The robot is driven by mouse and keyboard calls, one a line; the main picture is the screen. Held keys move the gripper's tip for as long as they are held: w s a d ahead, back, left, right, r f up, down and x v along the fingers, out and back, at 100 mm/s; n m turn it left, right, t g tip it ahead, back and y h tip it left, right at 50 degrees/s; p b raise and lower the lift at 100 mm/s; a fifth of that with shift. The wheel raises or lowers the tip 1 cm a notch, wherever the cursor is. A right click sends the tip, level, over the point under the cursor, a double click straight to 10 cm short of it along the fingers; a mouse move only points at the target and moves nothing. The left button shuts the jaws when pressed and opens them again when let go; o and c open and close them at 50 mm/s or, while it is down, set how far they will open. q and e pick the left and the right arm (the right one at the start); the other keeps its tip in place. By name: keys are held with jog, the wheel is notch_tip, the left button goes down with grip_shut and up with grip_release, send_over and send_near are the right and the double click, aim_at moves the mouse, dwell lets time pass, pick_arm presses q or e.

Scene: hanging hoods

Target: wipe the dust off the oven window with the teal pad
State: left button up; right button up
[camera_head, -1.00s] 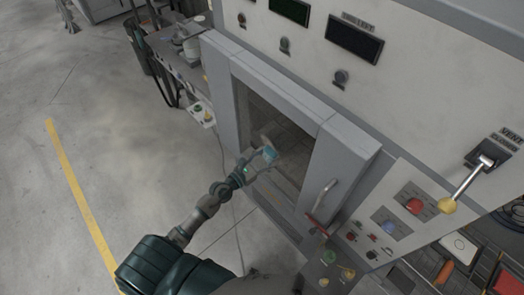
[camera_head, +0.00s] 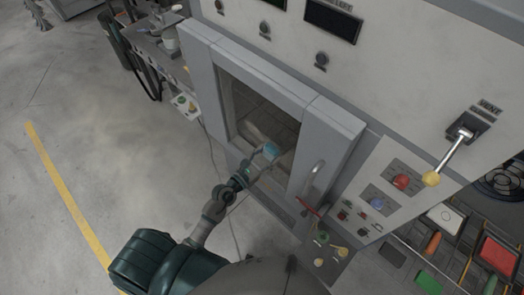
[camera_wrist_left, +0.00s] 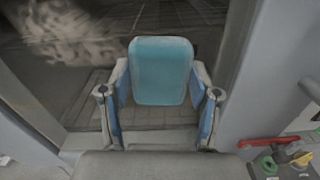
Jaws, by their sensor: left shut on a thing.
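The teal pad (camera_head: 271,149) is held in my left gripper (camera_head: 264,156), at the lower part of the oven window (camera_head: 262,108). In the left wrist view the pad (camera_wrist_left: 161,70) stands upright between the two fingers of the gripper (camera_wrist_left: 160,92), which are shut on it. I cannot tell whether the pad touches the glass. A pale, streaky dust patch (camera_wrist_left: 70,32) shows on the window at the upper left of the wrist view, left of the pad. My right gripper is not in view.
The oven door's grey frame (camera_head: 330,130) surrounds the window, with a handle (camera_head: 313,178) on its right. A control panel with a yellow-knobbed lever (camera_head: 431,178) and buttons is further right. A cluttered side bench (camera_head: 160,45) stands left. The floor at left is open.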

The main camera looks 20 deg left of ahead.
pick_arm(q)
jog(key=shift+s+d+r, duration=0.1)
jog(key=shift+d+r, duration=0.05)
jog(key=shift+d, duration=0.15)
jog(key=shift+a+r, duration=0.1)
jog(key=shift+r, duration=0.9)
